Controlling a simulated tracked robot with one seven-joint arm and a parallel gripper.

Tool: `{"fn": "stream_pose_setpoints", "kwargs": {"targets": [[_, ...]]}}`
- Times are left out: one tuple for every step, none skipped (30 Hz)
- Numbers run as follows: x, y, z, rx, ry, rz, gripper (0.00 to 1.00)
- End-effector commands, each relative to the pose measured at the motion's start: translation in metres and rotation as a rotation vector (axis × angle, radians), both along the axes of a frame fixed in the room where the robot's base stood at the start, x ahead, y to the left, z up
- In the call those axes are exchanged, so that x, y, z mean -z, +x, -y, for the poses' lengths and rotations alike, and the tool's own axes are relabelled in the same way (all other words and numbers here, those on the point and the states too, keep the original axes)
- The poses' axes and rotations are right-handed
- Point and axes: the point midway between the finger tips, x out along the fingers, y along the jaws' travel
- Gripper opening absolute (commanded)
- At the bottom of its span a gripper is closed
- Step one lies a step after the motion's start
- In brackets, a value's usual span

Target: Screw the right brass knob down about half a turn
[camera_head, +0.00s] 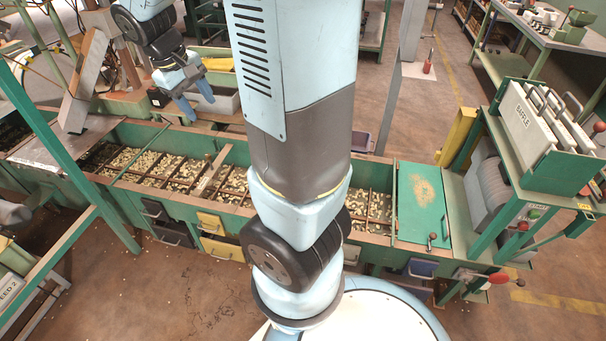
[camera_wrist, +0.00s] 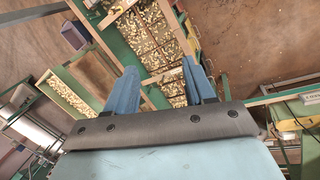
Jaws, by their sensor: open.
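I cannot make out the right brass knob in either view; it is too small to tell or hidden. My gripper (camera_head: 196,97) is at the upper left of the head view, above the far side of the long green trough (camera_head: 180,204). Its two blue fingers are spread apart with nothing between them. In the wrist view my gripper (camera_wrist: 160,68) is also open and empty, with trough compartments of nuts (camera_wrist: 163,45) visible beyond the fingers. My arm hides part of the trough's middle in the head view.
A green lid (camera_head: 420,205) covers the trough's right end. A green stand with a white "SAPPLE" box (camera_head: 530,120) is at the right. Yellow (camera_head: 222,250) and dark drawers line the trough's front. A green post (camera_head: 60,150) crosses the left side. The floor in front (camera_head: 170,290) is mostly clear.

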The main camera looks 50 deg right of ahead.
Motion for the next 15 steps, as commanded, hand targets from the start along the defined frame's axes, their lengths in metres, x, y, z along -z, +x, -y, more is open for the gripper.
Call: {"fn": "stream_pose_setpoints", "kwargs": {"targets": [[0.013, 0.007, 0.004, -0.007, -0.020, -0.037, 0.54], [0.019, 0.011, 0.007, -0.011, -0.031, -0.055, 0.54], [0.028, 0.017, 0.011, -0.017, -0.047, -0.077, 0.54], [0.034, 0.020, 0.014, -0.022, -0.059, -0.095, 0.54], [0.041, 0.024, 0.017, -0.026, -0.072, -0.114, 0.54], [0.050, 0.028, 0.020, -0.032, -0.087, -0.138, 0.54], [0.057, 0.031, 0.024, -0.037, -0.101, -0.155, 0.54], [0.064, 0.035, 0.027, -0.042, -0.112, -0.173, 0.54], [0.073, 0.039, 0.031, -0.049, -0.129, -0.196, 0.54], [0.080, 0.041, 0.033, -0.056, -0.142, -0.214, 0.54], [0.088, 0.044, 0.036, -0.061, -0.155, -0.233, 0.54], [0.097, 0.048, 0.040, -0.071, -0.172, -0.255, 0.54], [0.104, 0.050, 0.043, -0.077, -0.184, -0.273, 0.54], [0.111, 0.053, 0.046, -0.084, -0.198, -0.291, 0.54], [0.121, 0.055, 0.050, -0.093, -0.215, -0.314, 0.54]]}}
